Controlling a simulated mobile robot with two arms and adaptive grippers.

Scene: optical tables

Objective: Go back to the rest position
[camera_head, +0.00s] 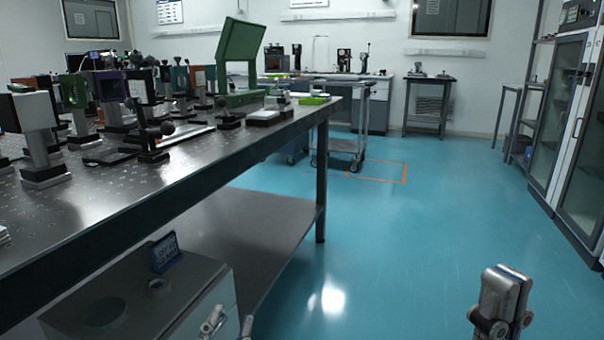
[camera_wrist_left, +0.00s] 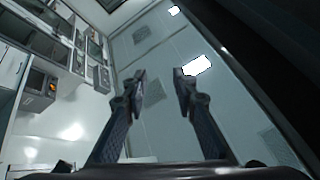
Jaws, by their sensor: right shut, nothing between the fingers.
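My left gripper (camera_head: 230,323) shows only its two fingertips at the bottom edge of the head view, in front of a grey cabinet. In the left wrist view its fingers (camera_wrist_left: 161,82) stand apart with nothing between them, so it is open and empty. My right gripper (camera_head: 504,292) is at the lower right of the head view, above the blue floor. It points up, its fingers are together, and it holds nothing. Both arms are mostly out of the frame.
A cart (camera_head: 345,125) is beyond. The blue floor (camera_head: 400,230) is clear; glass cabinets (camera_head: 570,120) line the right.

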